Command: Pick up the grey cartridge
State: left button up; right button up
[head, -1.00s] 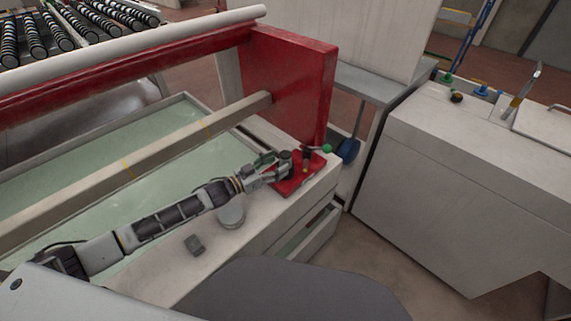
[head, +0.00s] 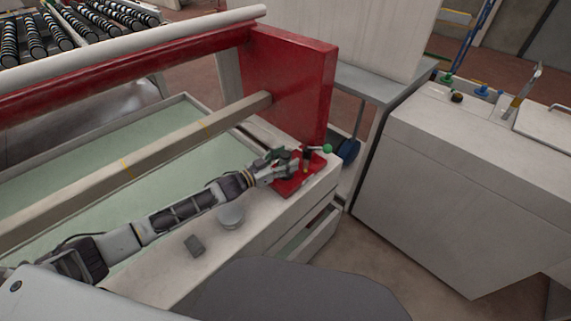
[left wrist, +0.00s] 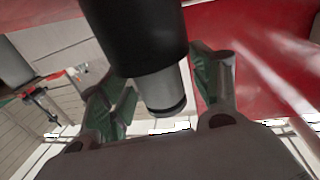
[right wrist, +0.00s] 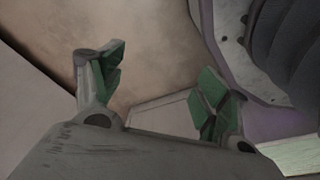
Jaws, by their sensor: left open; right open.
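A cylinder with a black body and a grey end (left wrist: 160,88) shows large in the left wrist view, between the two fingers of my left gripper (left wrist: 160,100). I take it for the grey cartridge. In the head view my left gripper (head: 279,166) is at the red plate (head: 300,180) on the ledge and mostly hides the cylinder there. The left fingers are apart, one on each side of the cylinder; contact is not clear. My right gripper (right wrist: 160,85) is open and empty in the right wrist view.
A small grey block (head: 194,245) and a round pale dish (head: 231,214) are on the ledge (head: 265,222). A lever with a green knob (head: 327,148) stands by the red plate. A red upright panel (head: 290,85) rises behind it. A white cabinet (head: 470,180) is at right.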

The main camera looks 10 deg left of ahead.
pick_arm(q)
jog(key=c, duration=1.1)
pick_arm(e)
jog(key=shift+w+r, duration=0.2)
jog(key=shift+w, duration=0.5)
pick_arm(q)
jog(key=shift+r, duration=0.1)
pick_arm(e)
jog(key=shift+s, duration=0.15)
pick_arm(q)
jog(key=shift+r, duration=0.85)
notch_tip(320, 180, up, 6)
jog(key=shift+r+p, duration=0.2)
jog(key=shift+p, duration=0.7)
jog(key=shift+r, duration=0.85)
pick_arm(e)
jog(key=s+d+f, duration=0.2)
jog(key=s+f, duration=0.1)
jog(key=f, duration=0.2)
jog(key=shift+d, duration=0.3)
